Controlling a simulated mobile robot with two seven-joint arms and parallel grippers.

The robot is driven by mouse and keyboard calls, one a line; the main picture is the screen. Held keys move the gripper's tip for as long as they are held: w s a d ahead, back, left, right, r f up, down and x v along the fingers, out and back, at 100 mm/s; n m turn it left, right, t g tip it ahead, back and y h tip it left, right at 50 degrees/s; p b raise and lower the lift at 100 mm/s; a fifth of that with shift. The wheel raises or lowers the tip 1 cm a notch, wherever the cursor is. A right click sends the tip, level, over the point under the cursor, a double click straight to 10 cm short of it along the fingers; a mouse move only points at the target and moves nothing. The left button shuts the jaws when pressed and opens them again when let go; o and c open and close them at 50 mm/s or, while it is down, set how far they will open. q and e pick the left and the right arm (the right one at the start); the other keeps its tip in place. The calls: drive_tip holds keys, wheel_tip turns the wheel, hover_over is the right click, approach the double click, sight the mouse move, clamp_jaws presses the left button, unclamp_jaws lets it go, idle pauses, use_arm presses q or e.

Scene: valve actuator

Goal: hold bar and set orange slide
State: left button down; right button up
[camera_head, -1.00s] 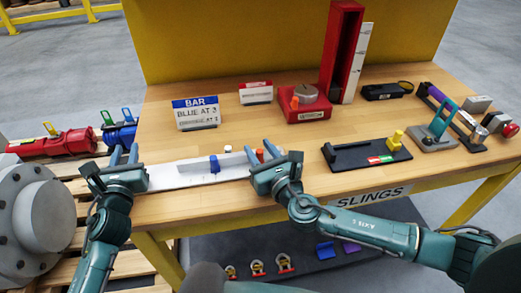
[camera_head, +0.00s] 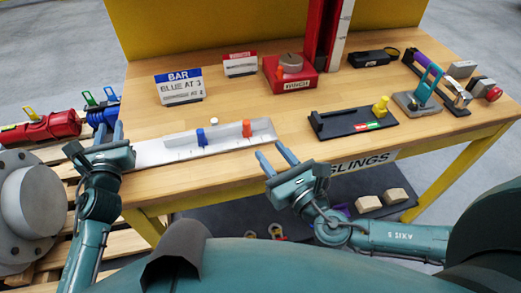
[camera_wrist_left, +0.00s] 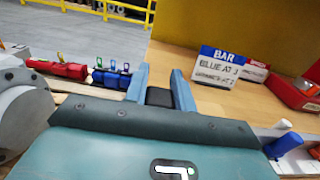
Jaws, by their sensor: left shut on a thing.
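The blue slide also shows in the left wrist view (camera_wrist_left: 284,144). My right gripper (camera_head: 277,160) is in front of the bar's right end, fingers apart and empty, clear of the orange slide.
A card (camera_head: 180,88) headed BAR reads BLUE AT 3; its lower line is too small to read. A red winch block (camera_head: 291,75) and a black tray with a yellow knob (camera_head: 350,120) stand farther back and right. Red and blue cylinders (camera_head: 40,128) lie left.

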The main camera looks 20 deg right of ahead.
use_arm(q)
drive_tip(key=c, duration=1.1)
unclamp_jaws()
drive_tip(key=shift+s, duration=0.1)
